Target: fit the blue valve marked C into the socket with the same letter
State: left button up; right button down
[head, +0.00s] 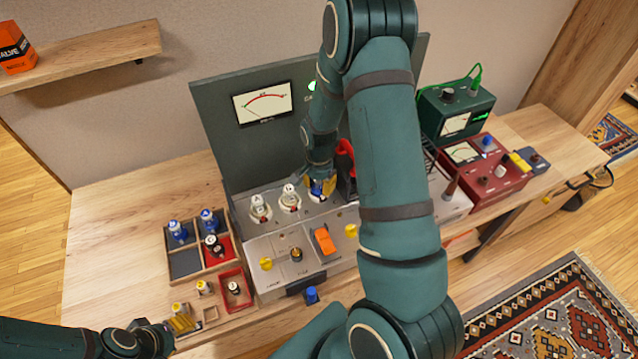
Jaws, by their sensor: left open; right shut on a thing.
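My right gripper (326,184) is shut on a blue valve (316,191), at the third socket in the row on the amp (225,110). The gripper and arm partly cover the valve. I cannot tell whether it is seated or just above the socket, and its letter is too small to read. Two white-topped valves (260,207) (289,197) stand in the sockets to its left.
A divided tray (186,262) holds two blue valves (178,231) (208,219) and a dark one (214,245). A small red tray (235,289) lies in front. A green meter box (455,110) and red tester (487,170) stand right. The table's far left is clear.

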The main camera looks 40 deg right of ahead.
pick_arm(q)
jog(key=shift+f, duration=0.25)
pick_arm(e)
jog(key=shift+f, duration=0.35)
jog(key=c, duration=0.6)
grip_release()
notch_tip(320, 180, up, 12)
jog(key=shift+r, duration=0.1)
